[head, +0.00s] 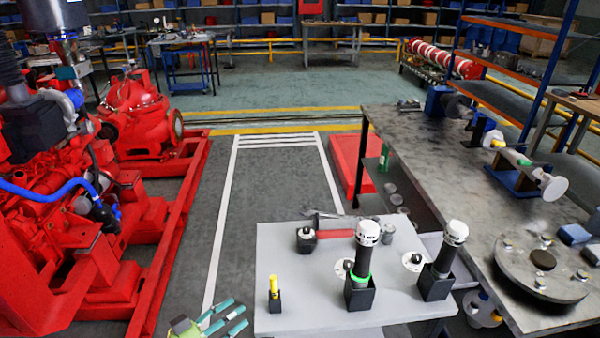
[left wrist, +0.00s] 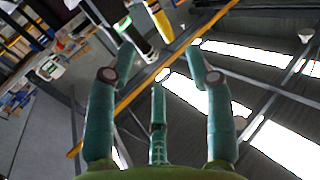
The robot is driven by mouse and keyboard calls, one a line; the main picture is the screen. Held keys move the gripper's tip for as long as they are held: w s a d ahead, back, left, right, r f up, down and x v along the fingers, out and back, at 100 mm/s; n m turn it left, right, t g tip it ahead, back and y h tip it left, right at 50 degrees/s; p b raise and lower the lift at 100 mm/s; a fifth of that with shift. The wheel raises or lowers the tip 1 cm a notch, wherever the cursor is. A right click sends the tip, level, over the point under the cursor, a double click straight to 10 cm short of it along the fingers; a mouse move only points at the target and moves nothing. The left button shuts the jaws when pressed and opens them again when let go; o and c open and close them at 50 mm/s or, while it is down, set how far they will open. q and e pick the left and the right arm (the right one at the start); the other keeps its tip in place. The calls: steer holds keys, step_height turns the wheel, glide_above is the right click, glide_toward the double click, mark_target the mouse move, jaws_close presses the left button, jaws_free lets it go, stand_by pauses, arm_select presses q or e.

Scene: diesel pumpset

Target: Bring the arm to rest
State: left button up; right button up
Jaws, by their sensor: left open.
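My left gripper (head: 232,315) shows at the bottom of the head view, left of the small grey table (head: 290,250). Its teal fingers are spread apart, with no object seen between them. In the left wrist view the fingers (left wrist: 158,75) are also spread and empty, with roof beams and bright roof strips behind. Most of the left arm is out of the head view. My right gripper shows in neither view.
On the table stand a yellow tool (head: 273,286), a green-ringed black tool (head: 362,270) and another white-topped black tool (head: 443,260) in holders. A red pumpset (head: 80,200) stands left; a workbench (head: 450,180) stands right. The marked floor (head: 260,200) between is clear.

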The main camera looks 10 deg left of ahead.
arm_select(q)
steer(key=s+a+f+n+g+y, duration=0.1)
steer(key=s+a+f+n+y, duration=0.2)
steer(key=f, duration=0.6)
steer(key=s+a+f+g+y, duration=0.1)
steer(key=s+f+g+y, duration=0.15)
steer(key=s+f, duration=0.45)
steer(key=s+a+f+n+g+y, duration=0.15)
steer(key=f+y, duration=0.25)
steer(key=f, duration=0.6)
steer(key=s+d+f+g, duration=0.2)
steer(key=s+f, duration=0.2)
steer(key=s, duration=0.4)
steer(key=s+d+f+g+y, duration=0.1)
steer(key=s+d+f+g, duration=0.1)
steer(key=s+f, duration=0.3)
steer(key=s+d+f+g, duration=0.2)
steer(key=s+f+g, duration=0.2)
steer(key=s, duration=0.9)
steer(key=shift+d+f, duration=0.25)
steer(key=shift+d, duration=0.05)
steer(key=shift+s+n, duration=0.1)
steer(key=shift+n, duration=0.15)
